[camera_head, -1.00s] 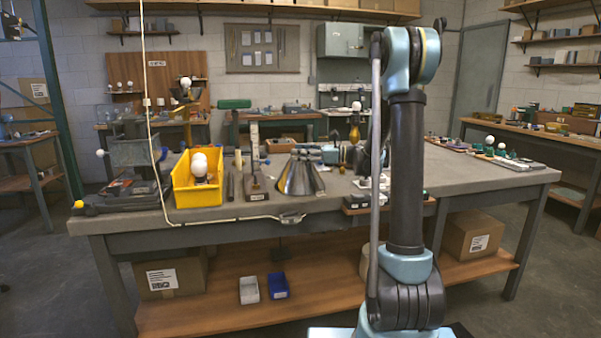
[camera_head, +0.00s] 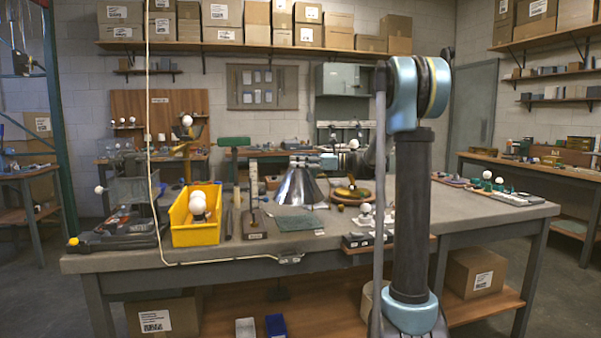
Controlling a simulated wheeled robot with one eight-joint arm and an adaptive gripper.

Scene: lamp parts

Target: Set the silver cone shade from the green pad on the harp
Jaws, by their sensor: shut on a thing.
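The silver cone shade (camera_head: 298,190) hangs wide end down near the middle of the bench. My gripper (camera_head: 306,163) reaches in from the right and is shut on the narrow top of the shade. The green pad (camera_head: 298,223) lies on the bench below and in front of the shade, with its near part bare. The shade appears raised off it. I cannot make out the harp for certain. My own arm hides part of the bench to the right.
A yellow bin (camera_head: 196,232) with white bulbs and an upright gauge on a block (camera_head: 256,224) stand left of the shade. A round dish (camera_head: 352,193) and a small tray with white bulbs (camera_head: 360,238) are to the right. A cable runs along the front edge.

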